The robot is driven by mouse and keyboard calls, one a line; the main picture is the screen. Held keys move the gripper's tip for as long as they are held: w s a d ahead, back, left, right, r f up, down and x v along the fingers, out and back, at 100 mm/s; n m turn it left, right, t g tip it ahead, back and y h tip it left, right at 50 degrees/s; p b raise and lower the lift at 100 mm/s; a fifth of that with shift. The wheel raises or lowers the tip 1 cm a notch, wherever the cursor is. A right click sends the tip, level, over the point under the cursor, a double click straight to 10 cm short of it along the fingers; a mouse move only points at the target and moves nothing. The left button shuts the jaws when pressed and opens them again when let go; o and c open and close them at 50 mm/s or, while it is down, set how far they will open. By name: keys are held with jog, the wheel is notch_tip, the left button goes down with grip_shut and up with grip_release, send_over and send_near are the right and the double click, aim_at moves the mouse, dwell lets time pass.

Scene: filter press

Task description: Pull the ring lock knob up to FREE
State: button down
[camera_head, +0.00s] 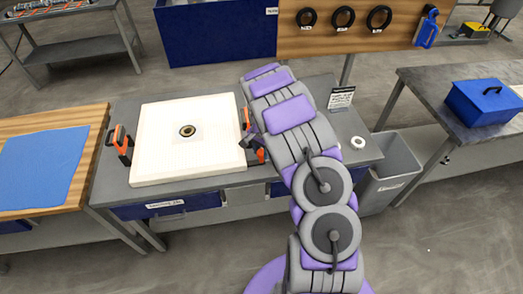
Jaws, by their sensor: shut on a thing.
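The ring lock knob cannot be made out; it may be hidden behind my arm. A square white press plate (165,150) lies on the grey bench, with a dark-centred round port (187,131) in its middle. An orange and black clamp (122,146) grips its left edge. Another orange clamp (261,155) at its right edge is partly covered by my arm. My grey and purple arm reaches over the right part of the bench.
A white ring (357,142) and a small sign (341,98) are at the bench's right. A grey bin (392,170) stands beside it. A pegboard (350,45) with black rings is behind. A blue toolbox (485,102) sits on the right table, a blue mat (42,167) on the left one.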

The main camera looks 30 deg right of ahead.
notch_tip(320, 180, up, 3)
jog(key=shift+w+f+p, duration=0.1)
jog(key=shift+p, duration=0.45)
jog(key=shift+w+f, duration=0.1)
jog(key=c, duration=0.9)
grip_release()
jog(key=shift+c, duration=0.2)
notch_tip(320, 180, up, 17)
jog(key=p, duration=0.2)
jog(key=shift+r, duration=0.2)
